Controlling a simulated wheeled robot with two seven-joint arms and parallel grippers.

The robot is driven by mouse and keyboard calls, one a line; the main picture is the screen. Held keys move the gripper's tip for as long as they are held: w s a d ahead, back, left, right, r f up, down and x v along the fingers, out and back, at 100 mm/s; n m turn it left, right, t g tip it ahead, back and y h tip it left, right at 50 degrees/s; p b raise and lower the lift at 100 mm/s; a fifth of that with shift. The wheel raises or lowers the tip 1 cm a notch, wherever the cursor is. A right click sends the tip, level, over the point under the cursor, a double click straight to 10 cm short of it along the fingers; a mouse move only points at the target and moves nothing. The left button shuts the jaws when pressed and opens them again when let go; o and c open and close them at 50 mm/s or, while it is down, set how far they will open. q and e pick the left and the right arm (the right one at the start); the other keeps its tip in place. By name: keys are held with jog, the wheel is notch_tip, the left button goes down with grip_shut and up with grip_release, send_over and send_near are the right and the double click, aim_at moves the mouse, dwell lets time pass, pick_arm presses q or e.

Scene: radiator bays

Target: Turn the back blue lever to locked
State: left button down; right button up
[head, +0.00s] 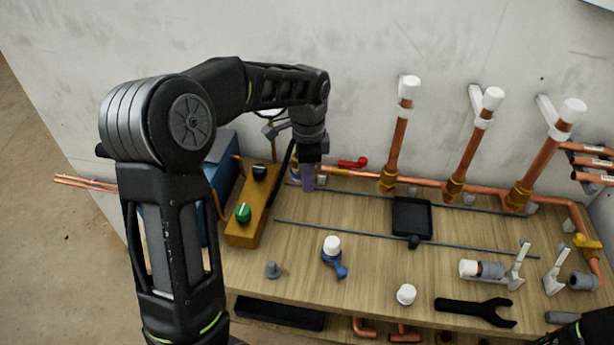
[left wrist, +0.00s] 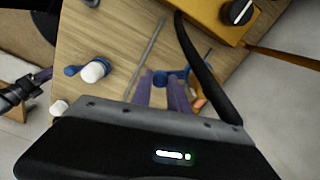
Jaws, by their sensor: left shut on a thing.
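My left gripper (head: 309,182) reaches down at the back of the bench, near the wall. In the left wrist view its two purple fingers (left wrist: 163,92) are closed around the back blue lever (left wrist: 172,78), on the handle as far as I can see. My fingers and arm hide most of this lever in the head view, so its angle is hard to read. A second blue lever with a white cap (head: 334,262) stands nearer the front, apart from the gripper; it also shows in the left wrist view (left wrist: 94,71). A dark gripper part, probably my right gripper (left wrist: 40,77), shows at that view's left edge.
A yellow box (head: 249,218) with green and black knobs stands left of my left gripper. A red-handled valve (head: 351,163) and copper pipes (head: 467,150) run along the wall. A black tray (head: 411,217) and a black wrench (head: 476,309) lie to the right.

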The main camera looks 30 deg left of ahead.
pick_arm(q)
jog(key=c, duration=1.3)
grip_release()
jog(key=shift+o, duration=0.2)
notch_tip(320, 180, up, 8)
jog(key=shift+f+b, duration=0.1)
jog(key=shift+b, duration=0.3)
